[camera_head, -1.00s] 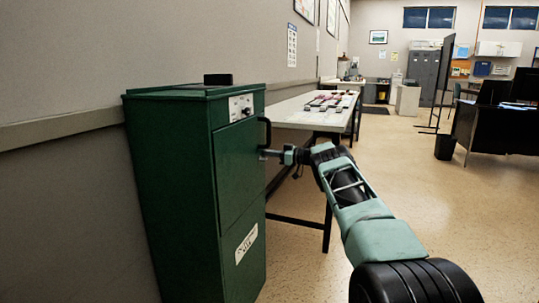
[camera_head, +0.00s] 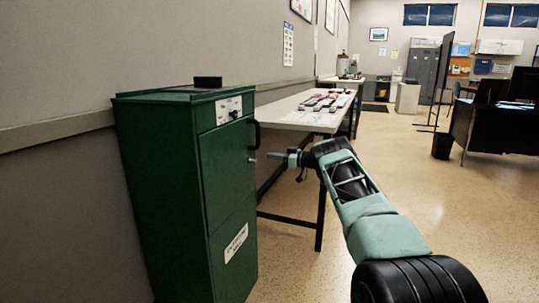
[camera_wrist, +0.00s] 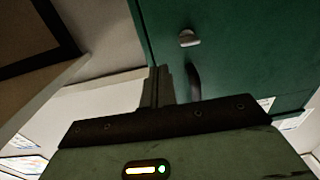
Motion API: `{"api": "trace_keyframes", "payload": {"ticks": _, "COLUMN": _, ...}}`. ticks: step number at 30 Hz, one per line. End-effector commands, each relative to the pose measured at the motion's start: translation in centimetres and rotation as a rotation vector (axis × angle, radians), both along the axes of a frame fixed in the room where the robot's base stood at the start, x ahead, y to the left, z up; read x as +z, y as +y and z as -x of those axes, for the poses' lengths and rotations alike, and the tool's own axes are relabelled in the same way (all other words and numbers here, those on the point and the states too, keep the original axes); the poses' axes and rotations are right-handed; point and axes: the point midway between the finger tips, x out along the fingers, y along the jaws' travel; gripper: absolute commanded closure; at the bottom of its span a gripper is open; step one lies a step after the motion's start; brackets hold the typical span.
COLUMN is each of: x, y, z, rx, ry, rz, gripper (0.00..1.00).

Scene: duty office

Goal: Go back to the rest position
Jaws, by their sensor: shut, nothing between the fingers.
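My gripper (camera_head: 275,156) is just right of the green cabinet's (camera_head: 165,180) door, apart from the black door handle (camera_head: 254,133). Its fingers are shut with nothing between them. In the wrist view my gripper (camera_wrist: 158,78) points toward the green cabinet (camera_wrist: 240,50), with the dark handle (camera_wrist: 194,78) and a small metal knob (camera_wrist: 189,38) beyond the fingertips. The cabinet door looks closed. My arm reaches forward from the lower right of the head view.
A long table (camera_head: 290,117) with several small items stands behind the cabinet along the wall. A small black box (camera_head: 208,82) sits on the cabinet. A dark desk (camera_head: 500,128) and a black bin (camera_head: 442,146) stand at right. The floor (camera_head: 430,200) between is clear.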

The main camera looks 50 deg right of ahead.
Motion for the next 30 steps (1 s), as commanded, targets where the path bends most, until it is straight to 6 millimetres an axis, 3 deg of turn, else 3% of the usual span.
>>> {"api": "trace_keyframes", "payload": {"ticks": 9, "x": 0.2, "y": -2.2, "z": 4.7, "rx": -0.005, "ry": 0.002, "rz": -0.001, "gripper": 1.0}}
{"api": "trace_keyframes", "payload": {"ticks": 15, "x": 0.0, "y": -2.9, "z": 6.6, "rx": -0.002, "ry": 0.001, "rz": -0.001, "gripper": 1.0}}
{"api": "trace_keyframes", "payload": {"ticks": 30, "x": -0.1, "y": -3.1, "z": 7.1, "rx": -0.003, "ry": 0.002, "rz": 0.0, "gripper": 1.0}}
